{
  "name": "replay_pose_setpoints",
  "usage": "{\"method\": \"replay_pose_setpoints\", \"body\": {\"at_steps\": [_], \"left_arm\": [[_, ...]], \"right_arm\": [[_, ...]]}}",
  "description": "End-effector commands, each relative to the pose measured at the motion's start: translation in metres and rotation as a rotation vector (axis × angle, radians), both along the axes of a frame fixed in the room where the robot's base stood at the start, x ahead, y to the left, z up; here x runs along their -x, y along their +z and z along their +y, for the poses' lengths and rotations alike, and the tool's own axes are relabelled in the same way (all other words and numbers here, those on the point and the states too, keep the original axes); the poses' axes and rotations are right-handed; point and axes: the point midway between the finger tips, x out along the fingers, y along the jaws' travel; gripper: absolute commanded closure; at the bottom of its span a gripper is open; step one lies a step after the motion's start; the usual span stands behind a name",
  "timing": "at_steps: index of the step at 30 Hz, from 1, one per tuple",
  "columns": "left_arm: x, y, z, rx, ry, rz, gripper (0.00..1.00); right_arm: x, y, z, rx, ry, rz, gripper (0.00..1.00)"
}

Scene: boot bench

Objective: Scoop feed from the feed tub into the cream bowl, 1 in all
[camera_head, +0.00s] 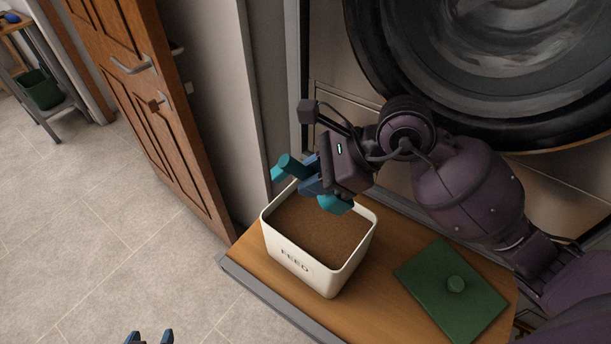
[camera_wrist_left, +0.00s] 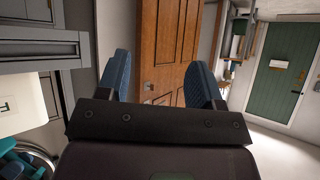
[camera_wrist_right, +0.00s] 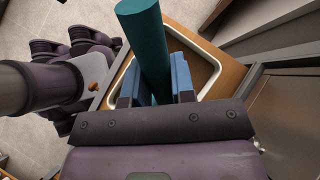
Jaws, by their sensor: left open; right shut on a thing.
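The feed tub (camera_head: 316,270) is a cream box marked FEED, filled with brown feed (camera_head: 318,230), on the wooden bench top. My right gripper (camera_head: 314,180) is shut on the teal handle of the scoop (camera_head: 336,204), above the tub. The scoop's head is low over the feed; I cannot tell whether it touches it or holds any. In the right wrist view the teal handle (camera_wrist_right: 146,45) stands between the fingers, with the tub's rim behind. My left gripper (camera_head: 150,337) is open and empty at the bottom edge, left of the bench. The cream bowl is not identifiable in these views.
A green lid (camera_head: 440,295) with a round knob lies on the bench (camera_head: 385,290) right of the tub. A large round machine door (camera_head: 490,60) rises behind. A brown wooden door (camera_head: 150,110) stands at left. The tiled floor (camera_head: 90,230) is clear.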

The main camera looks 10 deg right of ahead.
Motion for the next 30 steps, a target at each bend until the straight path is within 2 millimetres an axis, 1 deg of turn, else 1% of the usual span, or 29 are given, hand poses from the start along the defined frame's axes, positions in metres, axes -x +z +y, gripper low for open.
{"method": "replay_pose_setpoints", "body": {"at_steps": [1,5,6,14,30], "left_arm": [[0.0,-0.007,-0.001,-0.001,-0.002,0.005,0.4],[-0.004,-0.012,-0.002,0.0,-0.007,0.002,0.4],[-0.006,-0.01,-0.003,0.0,-0.009,-0.002,0.4],[-0.01,-0.011,-0.003,-0.001,-0.014,-0.003,0.4],[-0.006,-0.028,-0.004,-0.001,-0.017,0.02,0.4]], "right_arm": [[0.0,-0.007,-0.001,-0.027,0.0,0.007,1.0],[0.0,-0.011,-0.005,-0.095,-0.001,0.011,1.0],[0.0,-0.011,-0.005,-0.102,-0.001,0.009,1.0],[0.0,-0.022,-0.005,-0.096,0.0,0.004,1.0],[0.0,-0.053,-0.005,-0.095,0.001,0.005,1.0]]}}
